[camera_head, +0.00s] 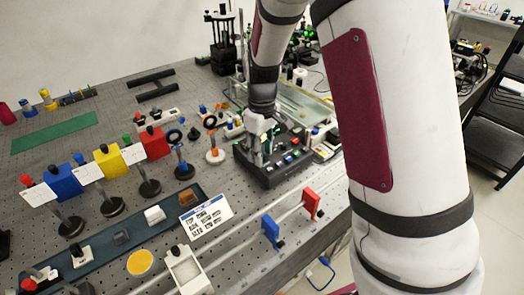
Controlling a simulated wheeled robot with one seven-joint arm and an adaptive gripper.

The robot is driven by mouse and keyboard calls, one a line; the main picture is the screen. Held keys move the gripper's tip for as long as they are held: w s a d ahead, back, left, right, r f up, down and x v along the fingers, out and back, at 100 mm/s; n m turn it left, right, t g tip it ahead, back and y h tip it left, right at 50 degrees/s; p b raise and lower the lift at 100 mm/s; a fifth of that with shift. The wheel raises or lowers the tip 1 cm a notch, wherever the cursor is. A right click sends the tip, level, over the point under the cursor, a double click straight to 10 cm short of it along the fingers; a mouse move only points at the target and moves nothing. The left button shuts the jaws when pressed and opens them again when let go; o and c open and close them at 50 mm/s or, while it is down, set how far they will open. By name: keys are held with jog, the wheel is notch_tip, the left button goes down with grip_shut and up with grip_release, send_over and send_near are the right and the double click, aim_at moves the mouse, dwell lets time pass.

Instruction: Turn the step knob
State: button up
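My gripper (258,148) points down at the left part of a black control box (284,174) near the middle of the bench. Its fingers are small and dark against the box, so their opening and any contact are unclear. The box carries several small coloured buttons, green, red and blue, on its top. I cannot make out the step knob; it may be hidden behind my gripper or too small to tell.
A perforated grey bench (100,100) bears blue (63,180), yellow (111,162) and red (153,143) blocks on posts at left. A label card (206,214) lies in front. A glass-sided tank (305,100) stands behind the box. My arm hides the bench's right side.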

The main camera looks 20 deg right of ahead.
jog(key=shift+f, duration=0.15)
jog(key=shift+c, duration=0.2)
grip_shut()
jog(key=shift+m, duration=0.3)
jog(key=m+p, duration=0.1)
jog(key=m, duration=0.3)
jog(key=shift+m+p, duration=0.65)
jog(key=shift+m, duration=1.35)
